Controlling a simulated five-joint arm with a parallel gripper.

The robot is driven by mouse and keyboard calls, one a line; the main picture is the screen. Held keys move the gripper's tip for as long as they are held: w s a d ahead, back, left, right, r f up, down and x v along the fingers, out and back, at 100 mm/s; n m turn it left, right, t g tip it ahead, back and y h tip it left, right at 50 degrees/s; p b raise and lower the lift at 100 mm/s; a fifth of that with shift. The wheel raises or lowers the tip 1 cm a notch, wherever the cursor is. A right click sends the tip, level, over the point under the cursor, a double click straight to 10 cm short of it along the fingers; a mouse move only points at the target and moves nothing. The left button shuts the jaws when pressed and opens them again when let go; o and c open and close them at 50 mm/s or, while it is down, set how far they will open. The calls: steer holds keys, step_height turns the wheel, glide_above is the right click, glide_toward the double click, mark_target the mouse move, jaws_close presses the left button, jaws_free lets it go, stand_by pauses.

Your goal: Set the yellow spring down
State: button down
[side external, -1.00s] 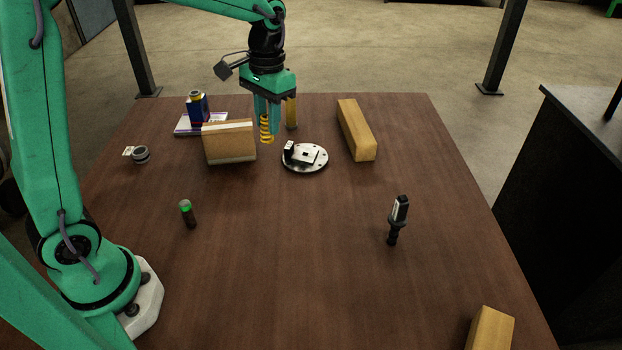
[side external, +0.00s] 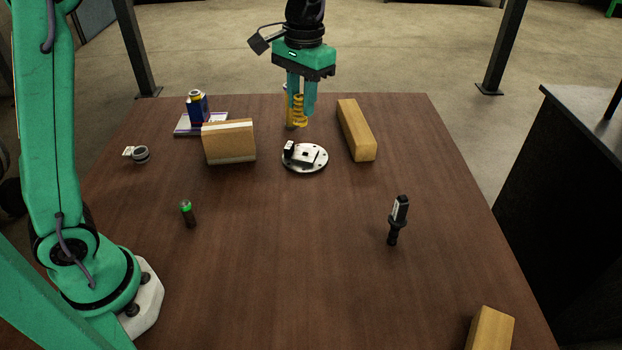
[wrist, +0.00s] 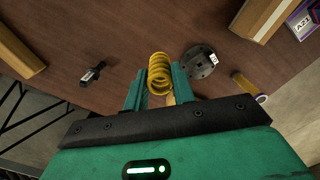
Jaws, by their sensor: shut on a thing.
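The yellow spring (side external: 299,109) is a bright coil held upright between the fingers of my gripper (side external: 301,103), which is shut on it. In the side external view it hangs near the back edge of the table, behind the round metal plate (side external: 318,160). In the wrist view the spring (wrist: 159,72) sits between the two green fingers of my gripper (wrist: 158,84). Its lower end looks close to the table, but I cannot tell whether it touches.
A wooden block (side external: 356,130) lies to the right and another block (side external: 229,143) to the left. The front middle of the table (side external: 290,270) is clear.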

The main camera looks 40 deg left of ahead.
steer(key=s+d, duration=0.2)
steer(key=d, duration=3.1)
step_height(320, 180, down, 11)
steer(key=shift+t, duration=0.4)
steer(key=shift+w, duration=0.15)
steer(key=w+a+f, duration=0.1)
steer(key=w+f, duration=0.1)
steer(key=w, duration=0.1)
steer(key=w+a+f, duration=0.2)
steer(key=w, duration=0.2)
steer(key=w+a+f, duration=0.2)
steer(key=w+f, duration=0.1)
steer(key=shift+w, duration=0.15)
steer(key=shift+f, duration=1.95)
steer(key=shift+f, duration=0.1)
